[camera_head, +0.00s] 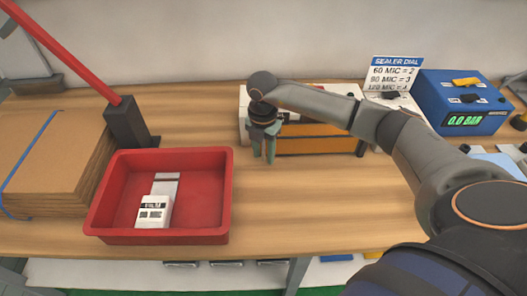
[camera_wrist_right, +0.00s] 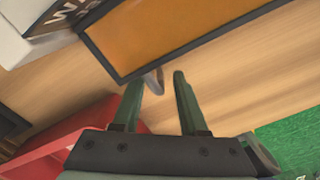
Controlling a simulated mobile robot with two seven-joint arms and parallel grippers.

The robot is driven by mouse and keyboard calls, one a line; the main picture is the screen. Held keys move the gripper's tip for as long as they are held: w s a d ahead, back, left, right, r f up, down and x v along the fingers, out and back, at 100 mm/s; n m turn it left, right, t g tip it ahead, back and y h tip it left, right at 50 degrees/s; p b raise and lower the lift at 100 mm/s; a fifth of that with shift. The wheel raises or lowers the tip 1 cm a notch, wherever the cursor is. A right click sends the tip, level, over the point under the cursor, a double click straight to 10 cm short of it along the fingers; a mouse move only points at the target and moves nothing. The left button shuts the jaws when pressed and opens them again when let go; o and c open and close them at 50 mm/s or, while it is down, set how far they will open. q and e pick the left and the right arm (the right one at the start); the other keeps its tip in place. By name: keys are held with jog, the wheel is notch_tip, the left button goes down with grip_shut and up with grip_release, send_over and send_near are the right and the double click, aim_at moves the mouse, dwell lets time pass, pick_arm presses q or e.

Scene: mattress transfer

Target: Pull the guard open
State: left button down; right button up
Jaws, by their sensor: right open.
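The guard (camera_head: 318,139) is an amber panel in a dark frame on the front of a white machine (camera_head: 243,118) at the back of the bench. It fills the top of the right wrist view (camera_wrist_right: 180,30), with a small grey handle (camera_wrist_right: 153,80) at its lower edge. My right gripper (camera_head: 264,158) is open at the guard's left end, pointing down. In the right wrist view the handle shows between or just beyond my fingertips (camera_wrist_right: 159,78); I cannot tell whether they touch it. My arm hides part of the machine. My left gripper is not in view.
A red tray (camera_head: 215,205) with a white labelled box (camera_head: 153,212) stands front left. Cardboard sheets (camera_head: 60,160) and a red bar on a dark post (camera_head: 130,122) are further left. A blue gauge box (camera_head: 465,100) and dial sign (camera_head: 393,75) stand right. The bench front centre is clear.

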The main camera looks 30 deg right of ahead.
jog(key=shift+c, duration=0.4)
jog(key=c, duration=0.6)
jog(key=shift+d, duration=0.2)
dwell(0.5)
